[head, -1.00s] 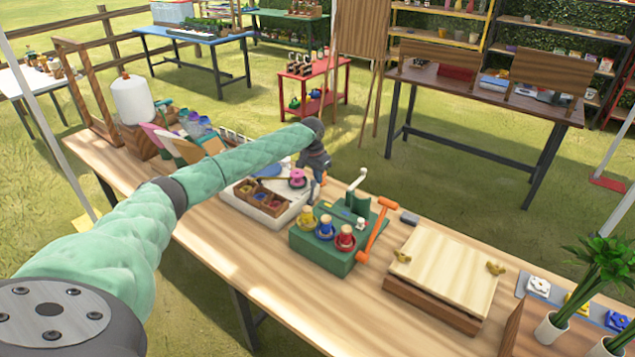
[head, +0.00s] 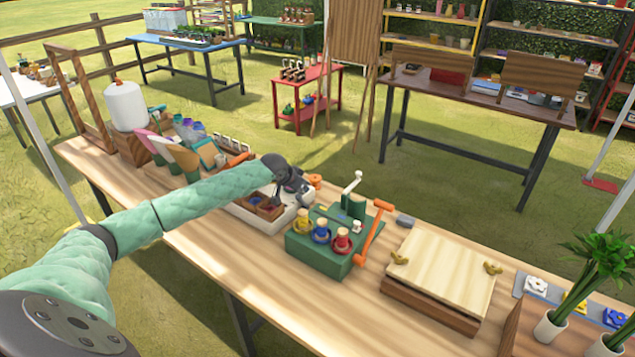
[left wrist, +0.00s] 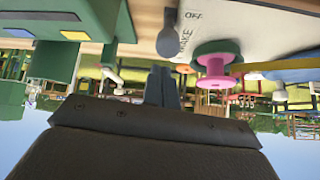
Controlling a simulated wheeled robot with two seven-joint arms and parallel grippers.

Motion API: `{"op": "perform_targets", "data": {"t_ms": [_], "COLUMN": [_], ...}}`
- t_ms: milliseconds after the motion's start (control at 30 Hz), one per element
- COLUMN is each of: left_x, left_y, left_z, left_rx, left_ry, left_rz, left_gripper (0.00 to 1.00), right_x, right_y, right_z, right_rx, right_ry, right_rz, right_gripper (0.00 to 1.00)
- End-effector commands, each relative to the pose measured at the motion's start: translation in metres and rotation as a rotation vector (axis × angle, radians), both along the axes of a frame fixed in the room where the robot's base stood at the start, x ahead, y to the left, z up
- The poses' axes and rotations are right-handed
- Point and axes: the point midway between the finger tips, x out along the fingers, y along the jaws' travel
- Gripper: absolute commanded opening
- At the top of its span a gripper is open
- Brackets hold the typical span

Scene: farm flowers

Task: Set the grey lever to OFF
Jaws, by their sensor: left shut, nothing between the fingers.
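The grey lever (left wrist: 168,38) shows in the left wrist view at the top centre, with a rounded knob end. It stands beside a white panel (left wrist: 235,22) with the printed words OFF and MAKE. I cannot tell which word it points at. My left gripper (left wrist: 163,85) is shut and empty, its fingertips just below the knob in that view; contact is unclear. In the head view my left gripper (head: 293,192) is over the white tray (head: 262,224), and the lever cannot be made out there. My right gripper is not in view.
A pink and green spool (left wrist: 215,65) is close to the fingers. A green box (head: 318,258) with yellow, blue and red bottles and an orange handle (head: 371,235) stands right of the tray. A wooden press (head: 440,275) is farther right. The front table edge is clear.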

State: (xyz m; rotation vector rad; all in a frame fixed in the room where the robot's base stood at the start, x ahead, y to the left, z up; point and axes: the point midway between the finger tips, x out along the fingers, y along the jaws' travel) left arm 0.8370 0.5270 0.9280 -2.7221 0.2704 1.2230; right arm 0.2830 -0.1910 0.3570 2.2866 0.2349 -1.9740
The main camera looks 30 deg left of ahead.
Motion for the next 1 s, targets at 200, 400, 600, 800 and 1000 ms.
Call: {"op": "perform_targets", "data": {"t_ms": [200,400,600,800,1000], "left_x": [0.000,0.000,0.000,0.000,0.000], "left_y": [0.000,0.000,0.000,0.000,0.000], "left_z": [0.003,0.011,0.016,0.015,0.015], "left_rx": [0.000,0.001,0.001,0.001,0.001], "left_ry": [0.002,0.003,0.003,0.003,0.003], "left_rz": [0.000,0.000,0.000,0.000,0.000], "left_gripper": [0.00,0.00,0.00,0.00,0.00], "right_x": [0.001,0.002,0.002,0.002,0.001], "right_y": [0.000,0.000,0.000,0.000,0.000], "right_z": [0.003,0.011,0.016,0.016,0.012], "right_rx": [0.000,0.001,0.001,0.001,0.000], "right_ry": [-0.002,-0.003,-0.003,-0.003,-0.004], "right_rz": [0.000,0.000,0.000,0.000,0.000], "right_gripper": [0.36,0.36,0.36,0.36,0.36]}}
